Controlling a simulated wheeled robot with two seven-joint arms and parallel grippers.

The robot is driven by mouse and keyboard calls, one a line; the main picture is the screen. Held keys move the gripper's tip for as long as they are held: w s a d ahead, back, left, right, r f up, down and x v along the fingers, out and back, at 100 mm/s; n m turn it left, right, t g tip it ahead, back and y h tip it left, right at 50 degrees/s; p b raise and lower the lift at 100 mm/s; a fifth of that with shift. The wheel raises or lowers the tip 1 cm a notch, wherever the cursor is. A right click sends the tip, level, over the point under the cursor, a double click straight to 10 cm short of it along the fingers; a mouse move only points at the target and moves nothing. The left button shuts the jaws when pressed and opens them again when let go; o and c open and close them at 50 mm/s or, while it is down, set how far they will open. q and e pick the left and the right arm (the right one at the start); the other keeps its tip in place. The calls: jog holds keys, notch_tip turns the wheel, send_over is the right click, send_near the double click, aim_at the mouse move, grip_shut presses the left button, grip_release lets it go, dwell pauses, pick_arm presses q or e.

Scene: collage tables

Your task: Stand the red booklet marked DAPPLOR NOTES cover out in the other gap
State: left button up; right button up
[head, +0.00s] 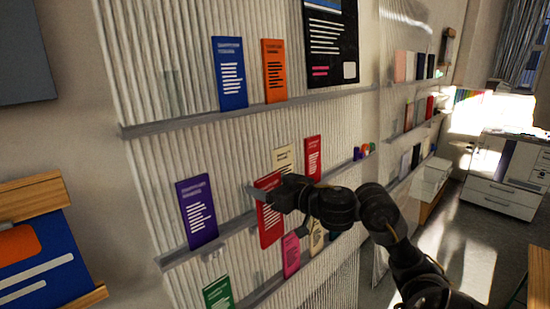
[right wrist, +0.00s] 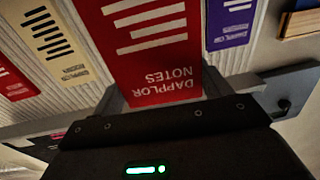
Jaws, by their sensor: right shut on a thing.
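The red booklet marked DAPPLOR NOTES (head: 269,232) is held by my right gripper (head: 268,194), which is shut on it. It is upright, cover facing out, in front of the middle ledge (head: 232,227), its lower end overlapping below the ledge line. It hangs between the purple booklet (head: 197,211) and the cream booklet (head: 283,158); I cannot tell whether it touches the ledge. In the right wrist view the red booklet (right wrist: 150,55) appears upside down, its title near the gripper, with the purple booklet (right wrist: 232,22) to its right. My left gripper is out of view.
Another red booklet (head: 312,155) stands right of the cream one. A green booklet (head: 218,293) and a pink booklet (head: 290,255) are below.

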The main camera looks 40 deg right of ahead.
jog(key=r, duration=0.1)
jog(key=d+r+h, duration=0.1)
jog(key=r+m, duration=0.1)
jog(key=shift+s+d+r, duration=0.25)
jog(key=shift+s+d, duration=0.1)
jog(key=shift+d, duration=0.05)
pick_arm(q)
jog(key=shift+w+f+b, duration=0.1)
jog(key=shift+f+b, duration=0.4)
jog(key=shift+b, duration=0.35)
pick_arm(e)
jog(key=shift+w+d+f, duration=0.1)
jog(key=shift+w+f, duration=0.1)
jog(key=shift+w, duration=2)
jog(key=shift+w+f, duration=0.25)
jog(key=shift+w, duration=1.9)
jog(key=shift+w+d+f, duration=0.1)
jog(key=shift+w+f, duration=0.1)
jog(key=shift+w, duration=2)
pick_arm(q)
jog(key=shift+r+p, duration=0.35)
pick_arm(e)
jog(key=shift+a, duration=0.1)
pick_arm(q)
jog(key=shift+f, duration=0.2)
pick_arm(e)
jog(key=shift+s+f, duration=0.1)
jog(key=shift+f, duration=0.5)
